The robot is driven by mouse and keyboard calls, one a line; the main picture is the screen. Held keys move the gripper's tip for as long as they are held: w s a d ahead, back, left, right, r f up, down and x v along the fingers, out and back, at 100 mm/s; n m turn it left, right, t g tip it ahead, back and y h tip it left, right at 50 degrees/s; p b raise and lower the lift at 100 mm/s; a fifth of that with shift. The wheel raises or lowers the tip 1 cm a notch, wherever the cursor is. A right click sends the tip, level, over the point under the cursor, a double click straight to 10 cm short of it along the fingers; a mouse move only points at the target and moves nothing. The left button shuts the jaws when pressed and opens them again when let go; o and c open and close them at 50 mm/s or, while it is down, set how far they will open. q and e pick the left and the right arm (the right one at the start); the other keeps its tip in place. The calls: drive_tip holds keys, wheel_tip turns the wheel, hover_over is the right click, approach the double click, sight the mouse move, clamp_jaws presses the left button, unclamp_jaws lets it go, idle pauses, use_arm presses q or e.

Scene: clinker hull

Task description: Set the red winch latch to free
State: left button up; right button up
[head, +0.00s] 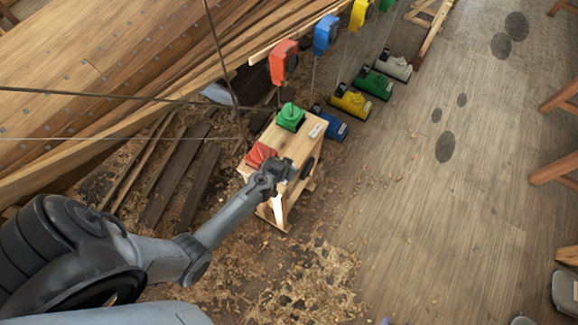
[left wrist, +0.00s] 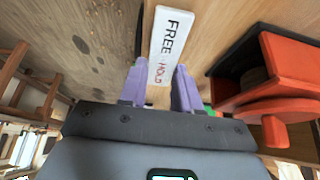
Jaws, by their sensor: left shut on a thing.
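The red winch (head: 261,155) sits on the near end of a wooden stand (head: 300,147), and its orange-red housing (left wrist: 285,62) fills the right of the left wrist view. A white label plate (left wrist: 166,50) beside it reads FREE at the far end and HOLD at the near end. My left gripper (head: 277,172) is at the stand, next to the red winch. In the left wrist view its two purple fingers (left wrist: 158,90) stand apart around the HOLD end of the plate. The latch between them cannot be made out clearly. My right gripper is out of view.
A green winch (head: 291,117) stands behind the red one on the same stand. Red (head: 283,62) and blue (head: 326,35) blocks hang beyond, above several coloured units on the floor. A dark line (head: 120,97) crosses at left. The floor to the right is mostly clear.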

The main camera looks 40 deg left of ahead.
use_arm(q)
drive_tip(key=o, duration=1.1)
drive_tip(key=shift+c, duration=0.2)
drive_tip(key=shift+s+r, duration=0.25)
drive_tip(key=shift+r, duration=0.25)
drive_tip(key=p+v, duration=0.1)
drive_tip(key=v, duration=0.8)
drive_tip(key=shift+s+r, duration=0.2)
drive_tip(key=shift+r, duration=0.1)
drive_tip(key=shift+d, duration=0.1)
